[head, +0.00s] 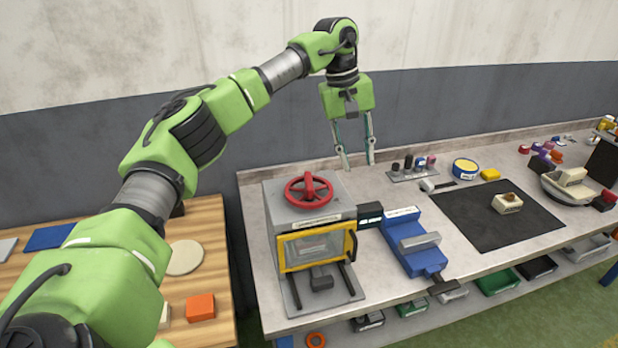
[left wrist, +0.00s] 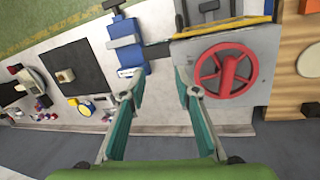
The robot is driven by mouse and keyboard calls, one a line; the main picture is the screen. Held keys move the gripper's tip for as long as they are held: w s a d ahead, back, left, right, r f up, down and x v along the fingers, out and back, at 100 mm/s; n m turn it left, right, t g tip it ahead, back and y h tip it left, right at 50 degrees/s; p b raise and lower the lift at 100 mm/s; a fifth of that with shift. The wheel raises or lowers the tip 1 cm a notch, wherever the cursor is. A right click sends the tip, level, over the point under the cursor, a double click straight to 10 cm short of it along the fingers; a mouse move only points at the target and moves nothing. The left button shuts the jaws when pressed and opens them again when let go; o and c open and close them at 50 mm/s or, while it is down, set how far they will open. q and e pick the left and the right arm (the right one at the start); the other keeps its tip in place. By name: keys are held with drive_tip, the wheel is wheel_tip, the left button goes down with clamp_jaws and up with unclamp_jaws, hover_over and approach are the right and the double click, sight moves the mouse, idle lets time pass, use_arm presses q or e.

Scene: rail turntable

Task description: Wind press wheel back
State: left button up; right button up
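The red press wheel (head: 309,189) lies flat on top of the grey press (head: 270,215), with a raised red grip across it. The press has a yellow-framed guard (head: 317,247) on its front. My left gripper (head: 357,165) hangs above the bench behind and to the right of the wheel, fingers pointing down. Its fingers are apart with nothing between them. In the left wrist view the wheel (left wrist: 225,70) is beyond the fingertips (left wrist: 158,85), mostly to the right of them, not touched. My right gripper is in neither view.
A blue vise (head: 412,240) stands right of the press. A black mat (head: 490,225) with a small beige part lies farther right. A small rack of pegs (head: 412,172) and a yellow-blue tape roll (head: 465,168) sit at the back. A wooden table (head: 215,235) is at left.

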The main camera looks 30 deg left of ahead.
use_arm(q)
wheel_tip(320, 180, up, 6)
drive_tip(key=y, duration=0.2)
hover_over(309, 179)
drive_tip(key=g, duration=0.1)
wheel_tip(309, 179, down, 14)
drive_tip(key=p, duration=0.4)
drive_tip(key=shift+s, duration=0.1)
drive_tip(key=shift+c, duration=0.3)
clamp_jaws()
